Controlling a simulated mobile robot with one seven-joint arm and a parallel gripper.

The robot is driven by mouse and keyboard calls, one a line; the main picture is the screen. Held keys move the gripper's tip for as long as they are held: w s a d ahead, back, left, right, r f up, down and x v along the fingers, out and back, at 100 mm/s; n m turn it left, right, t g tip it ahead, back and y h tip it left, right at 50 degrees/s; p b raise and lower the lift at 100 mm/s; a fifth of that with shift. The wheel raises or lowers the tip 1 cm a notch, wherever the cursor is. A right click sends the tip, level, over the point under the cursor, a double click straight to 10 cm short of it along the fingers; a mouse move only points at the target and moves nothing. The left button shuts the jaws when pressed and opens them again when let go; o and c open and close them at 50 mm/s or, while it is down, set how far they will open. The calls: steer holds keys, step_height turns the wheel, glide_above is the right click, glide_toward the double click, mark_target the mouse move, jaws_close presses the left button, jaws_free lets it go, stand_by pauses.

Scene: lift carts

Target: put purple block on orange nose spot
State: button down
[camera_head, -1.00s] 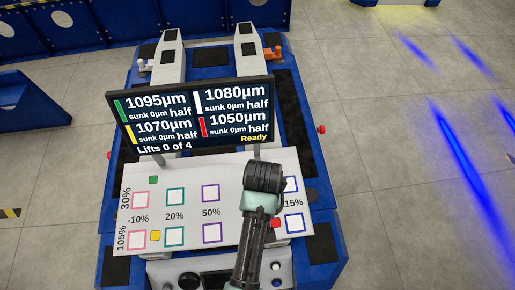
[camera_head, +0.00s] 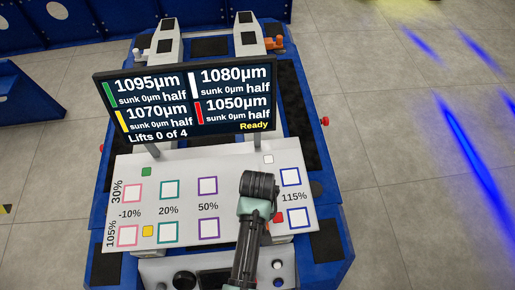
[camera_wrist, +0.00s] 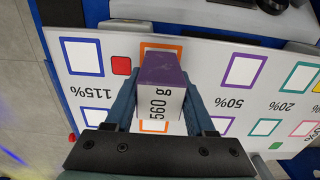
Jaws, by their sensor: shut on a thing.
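The purple block (camera_wrist: 162,70) has a purple side and a white face marked "560 g". In the wrist view my gripper (camera_wrist: 160,88) is shut on it, one finger on each side. The block is over the white board and covers part of an orange-outlined square (camera_wrist: 160,46). A second orange-outlined square (camera_wrist: 153,127) shows partly below the block. I cannot tell whether the block touches the board. In the head view my arm's end (camera_head: 259,186) hides the block and the orange squares.
The white board (camera_head: 187,160) carries other outlined squares. A screen (camera_head: 187,100) stands behind, reading "Lifts 0 of 4" and "Ready".

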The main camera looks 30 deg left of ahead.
steer(key=shift+f, duration=0.15)
steer(key=shift+c, duration=1.2)
jaws_free()
step_height(320, 180, up, 12)
steer(key=p, duration=0.5)
steer(key=shift+w, duration=0.1)
